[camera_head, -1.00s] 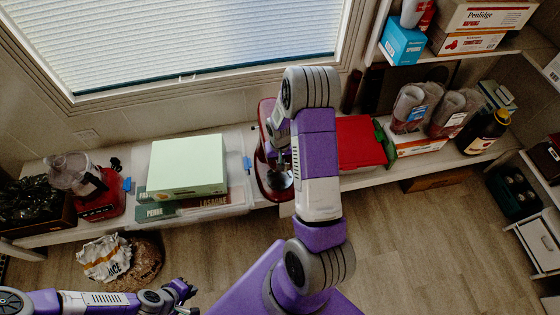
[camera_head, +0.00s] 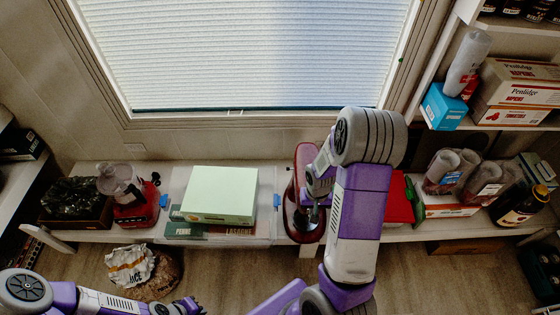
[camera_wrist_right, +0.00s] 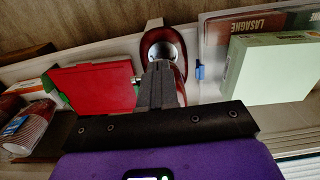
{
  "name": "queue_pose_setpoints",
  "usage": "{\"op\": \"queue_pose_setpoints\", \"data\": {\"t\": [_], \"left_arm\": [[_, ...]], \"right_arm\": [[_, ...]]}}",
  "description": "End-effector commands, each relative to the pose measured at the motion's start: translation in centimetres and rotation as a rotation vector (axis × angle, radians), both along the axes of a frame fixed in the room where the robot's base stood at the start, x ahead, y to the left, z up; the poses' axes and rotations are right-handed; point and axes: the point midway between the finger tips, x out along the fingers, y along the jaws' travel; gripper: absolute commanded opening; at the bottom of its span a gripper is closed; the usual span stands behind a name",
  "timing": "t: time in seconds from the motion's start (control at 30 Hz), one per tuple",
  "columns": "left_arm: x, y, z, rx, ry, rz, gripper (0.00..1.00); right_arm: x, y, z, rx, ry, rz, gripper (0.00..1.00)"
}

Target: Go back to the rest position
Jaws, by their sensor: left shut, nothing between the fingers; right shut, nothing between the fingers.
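My left gripper (camera_head: 188,307) is low at the left of the head view, over the floor in front of the shelf and apart from the things there. It is small in the picture, shut and empty. My right arm rises from the bottom centre and bends over the shelf. Its gripper (camera_head: 314,215) points down in front of a red appliance (camera_head: 300,172) and is partly hidden by the arm. In the right wrist view the right fingers (camera_wrist_right: 160,82) are together with nothing between them, in front of the red appliance (camera_wrist_right: 178,42). I cannot tell whether they touch it.
The low shelf holds a food processor (camera_head: 128,204), a pale green box (camera_head: 220,195) and a red item (camera_head: 397,202) beside my right forearm. A sack (camera_head: 130,266) stands on the floor at the left. Shelves with boxes (camera_head: 518,82) rise at the right.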

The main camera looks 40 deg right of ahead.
Motion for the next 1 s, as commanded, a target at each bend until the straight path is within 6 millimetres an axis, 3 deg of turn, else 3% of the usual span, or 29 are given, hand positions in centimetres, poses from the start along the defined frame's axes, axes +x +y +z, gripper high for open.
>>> {"op": "queue_pose_setpoints", "data": {"t": [0.17,0.27,0.37,0.47,0.6,0.7,0.83,1.0], "left_arm": [[0.0,0.0,0.0,0.0,0.0,0.0,0.0],[0.0,0.0,0.1,0.0,0.0,0.0,0.0],[0.0,0.0,0.5,0.0,0.0,0.0,0.0],[0.0,0.0,1.1,0.0,0.0,0.0,0.0],[0.0,0.0,1.7,0.0,0.0,0.0,0.0],[0.0,0.0,2.0,0.0,0.0,0.0,0.0],[0.0,0.0,2.2,0.0,0.0,0.0,0.0],[0.0,0.0,2.2,0.0,0.0,0.0,0.0]], "right_arm": [[0.0,0.1,-0.1,0.001,-0.001,0.001,0.0],[0.3,1.5,-0.8,0.021,-0.003,0.028,0.0],[0.9,5.5,-2.7,0.073,-0.019,0.101,0.0],[0.8,11.4,-5.2,0.154,-0.042,0.191,0.0],[-0.8,19.2,-7.6,0.256,-0.072,0.289,0.0],[-2.2,23.2,-8.3,0.306,-0.09,0.332,0.0],[-3.4,26.0,-8.7,0.34,-0.102,0.359,0.0],[-3.7,26.8,-8.8,0.348,-0.109,0.367,0.0]]}}
